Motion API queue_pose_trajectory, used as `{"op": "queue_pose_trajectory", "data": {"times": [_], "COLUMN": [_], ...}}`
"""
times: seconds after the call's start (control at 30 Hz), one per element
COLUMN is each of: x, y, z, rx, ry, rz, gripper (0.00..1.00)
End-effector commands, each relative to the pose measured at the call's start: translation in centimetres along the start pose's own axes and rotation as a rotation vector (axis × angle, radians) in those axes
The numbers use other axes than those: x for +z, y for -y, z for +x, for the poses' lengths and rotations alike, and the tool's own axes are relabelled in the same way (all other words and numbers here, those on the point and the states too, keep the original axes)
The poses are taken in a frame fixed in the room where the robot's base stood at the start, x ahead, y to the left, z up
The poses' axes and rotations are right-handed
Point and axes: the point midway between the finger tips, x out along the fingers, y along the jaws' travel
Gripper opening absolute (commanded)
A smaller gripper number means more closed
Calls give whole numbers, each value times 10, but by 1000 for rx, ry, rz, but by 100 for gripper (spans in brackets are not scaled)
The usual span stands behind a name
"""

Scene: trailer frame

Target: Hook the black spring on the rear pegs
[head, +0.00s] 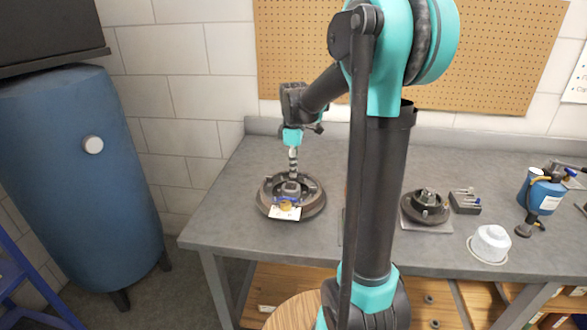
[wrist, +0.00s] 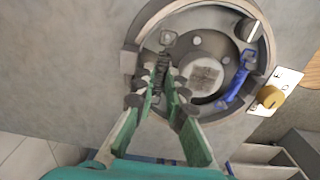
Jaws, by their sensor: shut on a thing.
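The round brake assembly (head: 318,204) lies on the left part of the workbench. It also shows in the wrist view (wrist: 262,50), with a pale round hub (wrist: 204,77) in its middle. My gripper (head: 293,160) reaches down over its rear side. In the wrist view my gripper (wrist: 163,76) is shut on the black spring (wrist: 162,63), a dark coil between the fingertips, over the assembly's left part. A small peg-like part (wrist: 167,38) shows just beyond the spring. I cannot tell whether the spring touches it. The fingers hide part of the spring.
A blue spring-like piece (wrist: 241,77) sits on the assembly's right side, near a yellow knob (wrist: 271,97) and white card (wrist: 287,88). To the right stand a hub (head: 427,206), dark block (head: 465,202), white bowl (head: 491,242) and blue canister (head: 545,197). Bench left of the assembly is clear.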

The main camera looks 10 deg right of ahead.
Motion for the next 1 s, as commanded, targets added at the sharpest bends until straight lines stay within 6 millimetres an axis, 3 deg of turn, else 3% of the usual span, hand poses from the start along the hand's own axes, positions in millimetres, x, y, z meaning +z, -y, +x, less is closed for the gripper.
{"op": "queue_pose_trajectory", "data": {"times": [1.0], "x": [0], "y": [0], "z": [8], "rx": [0], "ry": [0], "rz": [0], "gripper": [0]}}
